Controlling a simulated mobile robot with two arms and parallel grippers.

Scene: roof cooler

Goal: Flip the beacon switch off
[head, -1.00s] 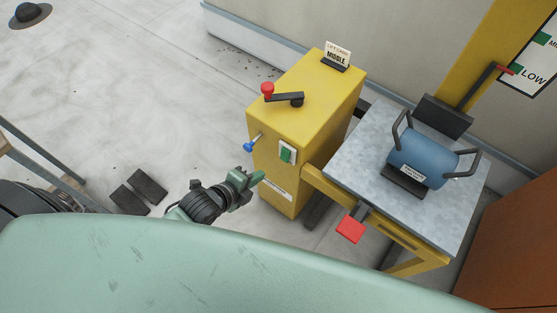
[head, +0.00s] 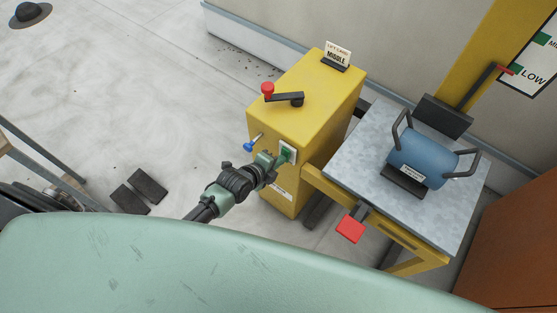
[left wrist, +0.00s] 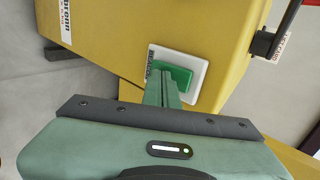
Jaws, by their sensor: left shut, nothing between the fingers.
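The beacon switch (head: 289,150) is a green rocker on a white plate, on the front face of the yellow cabinet (head: 305,105). My right gripper does not show.
A blue-knobbed lever (head: 249,147) sticks out left of the switch. A red pedal (head: 351,229) and a metal table (head: 360,145) with a blue cylinder (head: 422,157) stand right.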

